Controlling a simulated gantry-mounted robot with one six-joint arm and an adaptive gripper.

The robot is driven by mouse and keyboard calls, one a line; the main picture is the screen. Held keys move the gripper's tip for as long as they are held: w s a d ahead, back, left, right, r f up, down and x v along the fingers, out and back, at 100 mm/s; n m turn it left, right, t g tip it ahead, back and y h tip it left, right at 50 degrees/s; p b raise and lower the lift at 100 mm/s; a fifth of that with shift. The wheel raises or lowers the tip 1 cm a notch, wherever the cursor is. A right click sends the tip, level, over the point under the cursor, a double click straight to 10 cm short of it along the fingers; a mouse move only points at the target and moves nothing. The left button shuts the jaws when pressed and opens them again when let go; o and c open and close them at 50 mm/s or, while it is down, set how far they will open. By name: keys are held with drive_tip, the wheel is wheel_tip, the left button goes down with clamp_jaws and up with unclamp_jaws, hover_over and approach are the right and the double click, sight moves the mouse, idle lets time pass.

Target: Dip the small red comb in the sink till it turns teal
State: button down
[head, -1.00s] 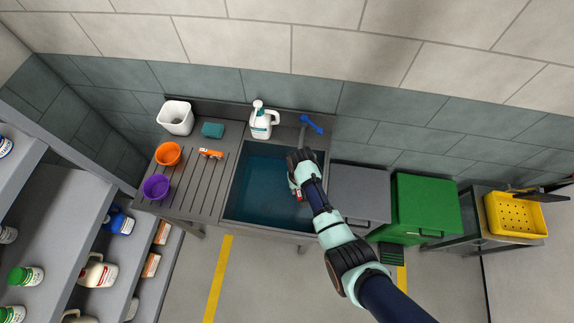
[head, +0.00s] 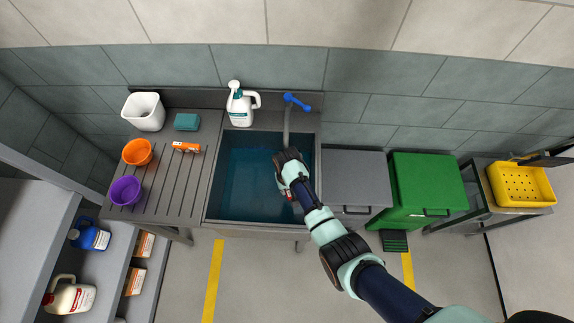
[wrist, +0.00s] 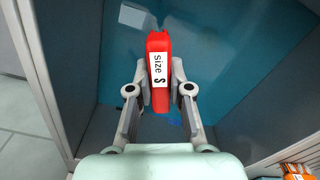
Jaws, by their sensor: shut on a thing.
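The small red comb (wrist: 159,42) is held between the fingers of my gripper (wrist: 159,75) in the wrist view. It is red all over, with a white label reading "size S". In the head view a bit of red shows at my gripper (head: 288,193), over the right part of the sink (head: 212,190). The sink holds dark teal water (head: 248,175). I cannot tell whether the comb's far end touches the water. Its underside is hidden.
An orange item (head: 187,147) with a label lies on the ribbed drainboard (head: 178,185), beside orange (head: 138,152) and purple (head: 125,191) bowls. A white jug (head: 239,108) and the blue-handled tap (head: 297,101) stand behind the sink. A grey cabinet (head: 352,175) stands to the right.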

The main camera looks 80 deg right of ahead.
wheel_tip(320, 180, down, 20)
drive_tip(key=b, duration=1.6)
drive_tip(key=shift+r, duration=0.15)
drive_tip(key=shift+w, duration=0.1)
drive_tip(key=shift+w+a+b, duration=0.15)
drive_tip(key=shift+w+b, duration=0.2)
drive_tip(key=shift+w, duration=0.35)
drive_tip(key=shift+w+a+b, duration=0.1)
drive_tip(key=shift+w+b, duration=0.2)
drive_tip(key=shift+w, duration=0.4)
drive_tip(key=shift+s, duration=0.1)
drive_tip(key=shift+s+d+p, duration=0.15)
drive_tip(key=shift+s+p, duration=0.3)
drive_tip(key=shift+s, duration=0.3)
drive_tip(key=shift+s+d+p, duration=0.15)
drive_tip(key=shift+s+p, duration=0.25)
drive_tip(key=shift+s, duration=0.3)
drive_tip(key=shift+w, duration=0.2)
